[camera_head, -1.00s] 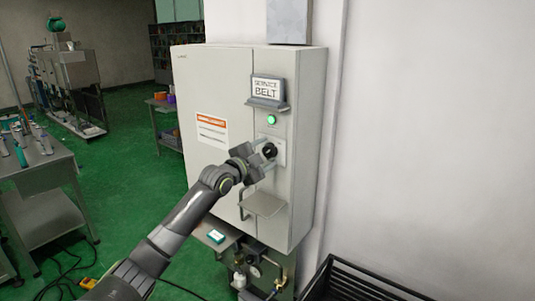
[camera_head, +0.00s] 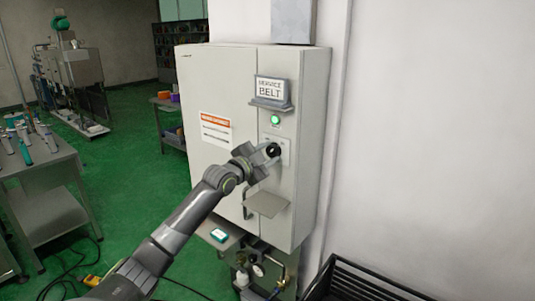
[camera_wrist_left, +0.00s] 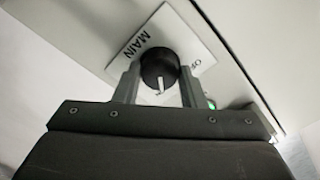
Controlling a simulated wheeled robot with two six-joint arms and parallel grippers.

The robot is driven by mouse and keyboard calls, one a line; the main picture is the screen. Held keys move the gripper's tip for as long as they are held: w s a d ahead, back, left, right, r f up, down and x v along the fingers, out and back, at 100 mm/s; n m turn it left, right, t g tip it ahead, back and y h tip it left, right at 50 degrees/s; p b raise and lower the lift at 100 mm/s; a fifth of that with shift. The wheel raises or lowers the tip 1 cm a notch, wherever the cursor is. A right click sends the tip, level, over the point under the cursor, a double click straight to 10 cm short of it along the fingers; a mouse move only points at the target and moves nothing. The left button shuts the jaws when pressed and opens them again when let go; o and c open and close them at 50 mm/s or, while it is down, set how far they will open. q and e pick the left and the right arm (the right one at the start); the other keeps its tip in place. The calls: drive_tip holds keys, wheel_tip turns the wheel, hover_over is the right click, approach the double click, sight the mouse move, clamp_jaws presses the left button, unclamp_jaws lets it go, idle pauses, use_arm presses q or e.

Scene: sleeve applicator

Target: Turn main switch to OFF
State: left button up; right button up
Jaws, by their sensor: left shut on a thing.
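The main switch is a round black knob (camera_head: 273,150) on a light plate on the front of the grey cabinet. In the left wrist view the knob (camera_wrist_left: 159,66) has a white pointer mark toward the bottom of the picture. The plate (camera_wrist_left: 172,30) reads MAIN on its left, with small lettering, seemingly OFF, on its right. My left gripper (camera_head: 267,156) is at the knob. Its two fingers (camera_wrist_left: 159,86) stand on either side of the knob, shut on it. My right gripper is not in view.
A small shelf (camera_head: 266,203) juts out below the switch. A black rack (camera_head: 365,282) stands at the lower right. A table with tools (camera_head: 40,165) is at the left.

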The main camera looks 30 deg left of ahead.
use_arm(q)
drive_tip(key=n+p, duration=0.1)
drive_tip(key=n, duration=0.2)
drive_tip(key=shift+n, duration=0.3)
drive_tip(key=n+p, duration=0.2)
drive_tip(key=n, duration=0.2)
drive_tip(key=shift+r+n, duration=0.1)
drive_tip(key=shift+n, duration=0.2)
drive_tip(key=n+p, duration=0.2)
drive_tip(key=n, duration=0.2)
drive_tip(key=shift+p, duration=0.35)
drive_tip(key=shift+n+p, duration=0.95)
drive_tip(key=shift+n, duration=1.15)
drive_tip(key=o, duration=1)
